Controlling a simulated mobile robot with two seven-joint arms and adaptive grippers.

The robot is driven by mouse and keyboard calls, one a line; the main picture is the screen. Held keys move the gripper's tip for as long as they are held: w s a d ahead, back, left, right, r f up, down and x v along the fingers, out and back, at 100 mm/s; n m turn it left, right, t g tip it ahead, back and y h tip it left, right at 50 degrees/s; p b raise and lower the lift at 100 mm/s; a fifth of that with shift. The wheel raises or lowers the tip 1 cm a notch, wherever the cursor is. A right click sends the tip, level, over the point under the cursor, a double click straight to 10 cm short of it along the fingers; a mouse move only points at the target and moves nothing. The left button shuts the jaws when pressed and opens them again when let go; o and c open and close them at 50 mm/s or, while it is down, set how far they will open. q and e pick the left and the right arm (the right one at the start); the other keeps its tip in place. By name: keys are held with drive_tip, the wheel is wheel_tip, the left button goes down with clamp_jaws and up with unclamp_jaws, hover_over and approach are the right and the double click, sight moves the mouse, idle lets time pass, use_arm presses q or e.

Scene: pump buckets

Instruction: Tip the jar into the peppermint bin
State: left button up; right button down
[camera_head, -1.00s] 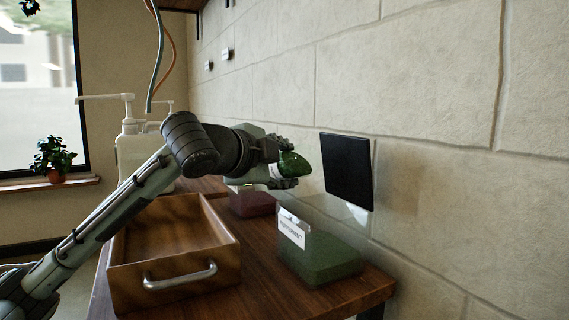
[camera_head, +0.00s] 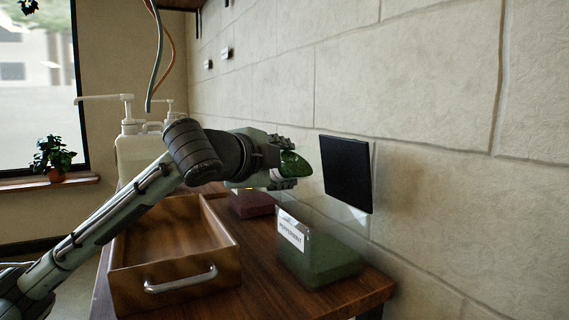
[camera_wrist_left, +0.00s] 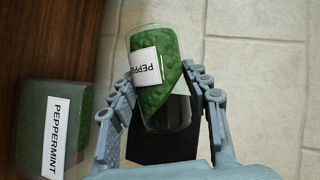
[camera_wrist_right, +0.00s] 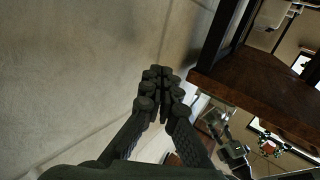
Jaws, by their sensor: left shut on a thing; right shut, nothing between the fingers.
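My left gripper (camera_head: 284,164) is shut on the jar (camera_head: 295,164), a clear jar with green contents. It holds the jar tilted on its side in the air, above the peppermint bin (camera_head: 325,268) and a little to its left. The gripper hides much of the jar there. In the left wrist view the jar (camera_wrist_left: 157,92) sits between the fingers, its label partly hidden and its green contents lying at a slant. The bin is clear with green inside and a white PEPPERMINT label; it also shows at left there (camera_wrist_left: 30,120). My right gripper (camera_wrist_right: 160,95) is shut and empty.
A black square panel (camera_head: 346,174) stands upright behind the bin, near the stone wall (camera_head: 440,100). An open wooden tray (camera_head: 175,285) with a metal handle and a dark red bin (camera_head: 254,206) are on the wooden table. White pump bottles (camera_head: 130,150) stand behind.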

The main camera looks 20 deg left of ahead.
sight(293, 151)
use_arm(q)
drive_tip(key=shift+r, duration=0.25)
drive_tip(key=shift+r+m+t+y+p, duration=0.2)
drive_tip(key=shift+m+t+y+p, duration=0.1)
drive_tip(key=shift+m+p, duration=0.25)
drive_tip(key=shift+s+d+r+m+p, duration=0.1)
drive_tip(key=shift+d+r+m+p, duration=0.1)
drive_tip(key=shift+m+p, duration=0.15)
drive_tip(key=shift+r+m+t, duration=0.15)
drive_tip(key=shift+m+t, duration=0.15)
drive_tip(key=shift+s+d+r+m+p, duration=0.1)
drive_tip(key=shift+d+r+m+p, duration=0.15)
drive_tip(key=shift+m+p, duration=0.3)
drive_tip(key=shift+s+d+r+m+t+y+p, duration=0.1)
drive_tip(key=shift+d+r+m+t+y+p, duration=0.15)
drive_tip(key=shift+m+t, duration=0.4)
use_arm(e)
drive_tip(key=s+d+f+g+h, duration=0.2)
drive_tip(key=s+d+f+g, duration=0.1)
drive_tip(key=f, duration=0.4)
drive_tip(key=s+d+f+m+g+h, duration=0.1)
drive_tip(key=s+d+f+g+h, duration=0.2)
drive_tip(key=d+f+g, duration=0.2)
drive_tip(key=shift+s+d+f+g, duration=0.25)
drive_tip(key=shift+d+f+g, duration=0.15)
drive_tip(key=shift+d+f, duration=1.05)
drive_tip(key=shift+d+r, duration=0.2)
